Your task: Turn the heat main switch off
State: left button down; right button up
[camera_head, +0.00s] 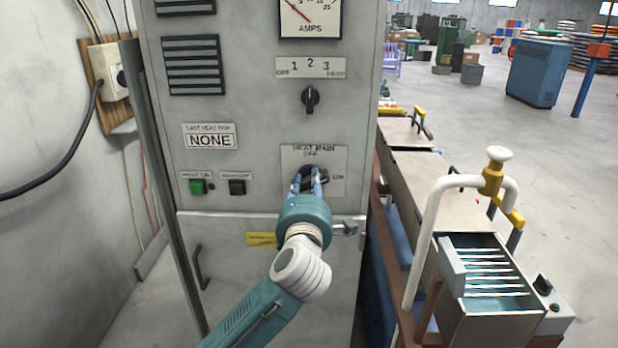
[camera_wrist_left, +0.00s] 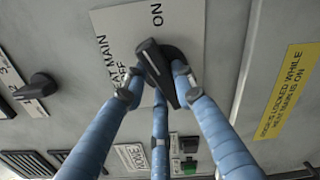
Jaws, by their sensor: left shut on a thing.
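The heat main switch is a black rotary handle (camera_wrist_left: 155,62) on a pale plate (camera_head: 328,160) on the grey cabinet front. The plate reads OFF at the top and ON at the right in the head view. My left gripper (camera_head: 310,182) is at the switch, with its blue fingers around the handle and closed on it. In the left wrist view, fingers (camera_wrist_left: 155,95) sit on both sides of the handle, and one end of it lies close to the ON and OFF lettering. I cannot tell its exact setting. My gripper hides most of the handle in the head view.
Above the switch is a black selector knob (camera_head: 310,98) marked 1 2 3. A green button (camera_head: 198,187) and a black button (camera_head: 237,187) sit to its left. A yellow label (camera_head: 262,240) is below. A bench (camera_head: 430,180) with a white pipe stands at the right.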

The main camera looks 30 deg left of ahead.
pick_arm(q)
jog(key=n, duration=0.3)
jog(key=shift+f+p, duration=0.1)
jog(key=shift+p, duration=0.3)
jog(key=n, duration=0.3)
jog(key=shift+f+n, duration=0.15)
jog(key=shift+n, duration=0.15)
jog(key=n, duration=0.3)
jog(key=shift+s+a+f, duration=0.1)
jog(key=shift+n, duration=2)
jog(key=c, duration=1.4)
grip_release()
